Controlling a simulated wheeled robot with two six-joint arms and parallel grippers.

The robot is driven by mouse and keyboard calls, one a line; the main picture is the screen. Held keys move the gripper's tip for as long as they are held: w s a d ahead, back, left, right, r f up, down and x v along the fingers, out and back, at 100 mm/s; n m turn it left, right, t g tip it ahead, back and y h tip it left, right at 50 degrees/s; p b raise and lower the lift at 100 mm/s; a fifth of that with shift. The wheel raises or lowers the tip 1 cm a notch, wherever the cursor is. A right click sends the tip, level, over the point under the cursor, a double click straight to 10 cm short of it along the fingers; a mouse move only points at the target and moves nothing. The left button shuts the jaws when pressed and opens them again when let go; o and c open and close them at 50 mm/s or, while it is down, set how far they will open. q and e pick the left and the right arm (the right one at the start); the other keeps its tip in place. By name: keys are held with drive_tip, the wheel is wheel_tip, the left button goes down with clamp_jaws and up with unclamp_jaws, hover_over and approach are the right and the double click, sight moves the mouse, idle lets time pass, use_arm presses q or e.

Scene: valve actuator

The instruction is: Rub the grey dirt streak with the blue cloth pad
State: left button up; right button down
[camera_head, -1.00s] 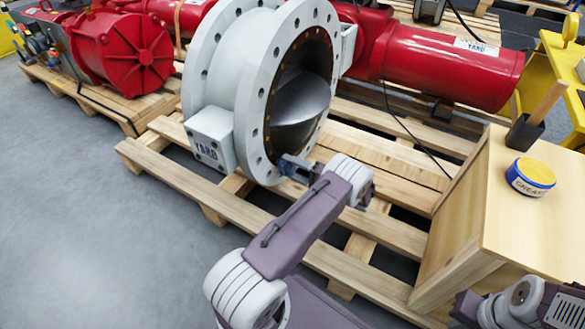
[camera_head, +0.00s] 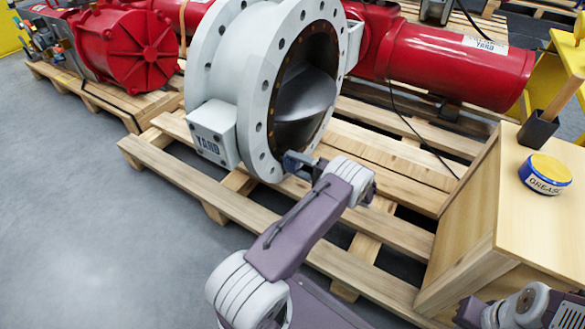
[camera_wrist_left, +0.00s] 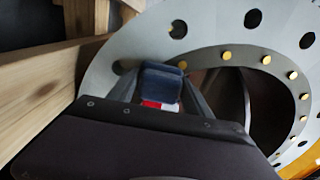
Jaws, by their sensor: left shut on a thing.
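The large light-grey valve flange (camera_head: 258,120) stands upright on a wooden pallet, with a dark bore and a ring of bolt holes. My left gripper (camera_head: 297,161) is at the lower right of the flange rim in the head view. It is shut on the blue cloth pad (camera_wrist_left: 162,83), which shows between the fingers in the wrist view, in front of the pale flange face (camera_wrist_left: 205,28). I cannot tell whether the pad touches it. A red and white patch shows below the pad. I cannot make out the grey dirt streak. Part of my right arm shows at bottom right; its fingertips are unclear.
A wooden box (camera_head: 545,225) at right carries a blue and yellow grease tin (camera_head: 545,174) and a dark holder (camera_head: 538,130) with a wooden handle. A red cylinder (camera_head: 460,65) lies behind. The pallet (camera_head: 200,185) has open gaps. Grey floor at left is clear.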

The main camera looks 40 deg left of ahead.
use_arm(q)
drive_tip(key=shift+w+f, duration=0.4)
drive_tip(key=shift+f, duration=0.05)
drive_tip(key=shift+w+a+f, duration=0.2)
drive_tip(key=shift+w+f, duration=1.05)
drive_tip(key=shift+w, duration=0.05)
drive_tip(key=s+r+p, duration=0.2)
drive_tip(key=p, duration=0.3)
drive_tip(key=shift+s+r+p, duration=0.1)
drive_tip(key=shift+r+p, duration=0.2)
drive_tip(key=shift+r, duration=0.1)
drive_tip(key=shift+s, duration=0.15)
drive_tip(key=shift+s+f, duration=0.1)
drive_tip(key=s+r+p, duration=0.1)
drive_tip(key=p, duration=0.1)
drive_tip(key=r+p, duration=0.1)
drive_tip(key=p, duration=0.1)
drive_tip(key=shift+s+d+r+p, duration=0.15)
drive_tip(key=shift+s+r+p, duration=0.1)
drive_tip(key=shift+s+p, duration=0.15)
drive_tip(key=shift+s+r+p, duration=0.2)
drive_tip(key=shift+s+p, duration=0.15)
drive_tip(key=shift+p, duration=0.15)
drive_tip(key=shift+f, duration=0.15)
